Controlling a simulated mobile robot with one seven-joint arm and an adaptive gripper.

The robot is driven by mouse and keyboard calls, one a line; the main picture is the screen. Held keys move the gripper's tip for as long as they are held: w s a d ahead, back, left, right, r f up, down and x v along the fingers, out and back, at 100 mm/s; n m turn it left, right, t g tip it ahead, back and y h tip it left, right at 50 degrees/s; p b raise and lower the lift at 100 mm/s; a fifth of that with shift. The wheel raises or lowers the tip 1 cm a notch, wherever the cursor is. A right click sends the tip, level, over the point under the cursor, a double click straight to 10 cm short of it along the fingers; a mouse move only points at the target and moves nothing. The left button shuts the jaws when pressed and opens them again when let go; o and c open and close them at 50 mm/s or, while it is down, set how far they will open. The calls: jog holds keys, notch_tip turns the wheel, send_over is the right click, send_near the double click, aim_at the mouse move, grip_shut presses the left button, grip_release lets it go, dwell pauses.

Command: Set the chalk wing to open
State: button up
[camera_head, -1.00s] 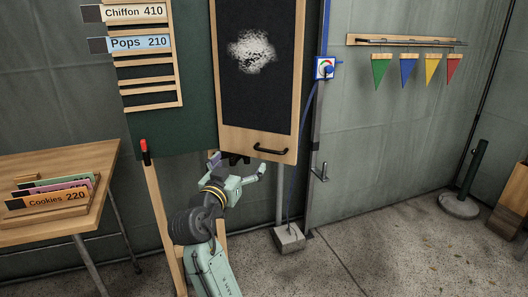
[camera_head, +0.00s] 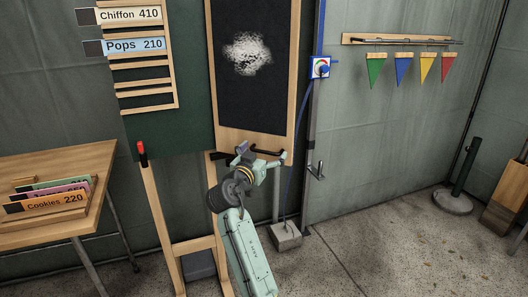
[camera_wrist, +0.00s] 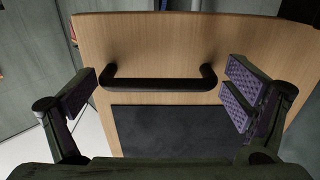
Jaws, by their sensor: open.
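The chalk wing (camera_head: 252,100) is a black panel in a light wood frame with a white chalk smudge, on the right of the green board. A black bar handle (camera_wrist: 158,84) is on its lower wood rail. In the wrist view the handle lies between the two purple-padded fingers of my gripper (camera_wrist: 160,98), which is open, with a finger on either side of the handle's ends. It does not grip the handle. In the head view my gripper (camera_head: 262,160) is at the wing's bottom edge and covers part of the handle.
Price strips (camera_head: 133,45) hang on the green board (camera_head: 165,140). A wooden table (camera_head: 70,165) with cards stands at the left. A blue post with a dial (camera_head: 320,68) stands just right of the wing. Pennants (camera_head: 402,70) hang farther right. The floor at the right is mostly clear.

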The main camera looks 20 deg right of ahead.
jog(key=shift+a, duration=0.1)
jog(key=c, duration=1.4)
jog(key=shift+c, duration=0.2)
jog(key=shift+w, duration=0.1)
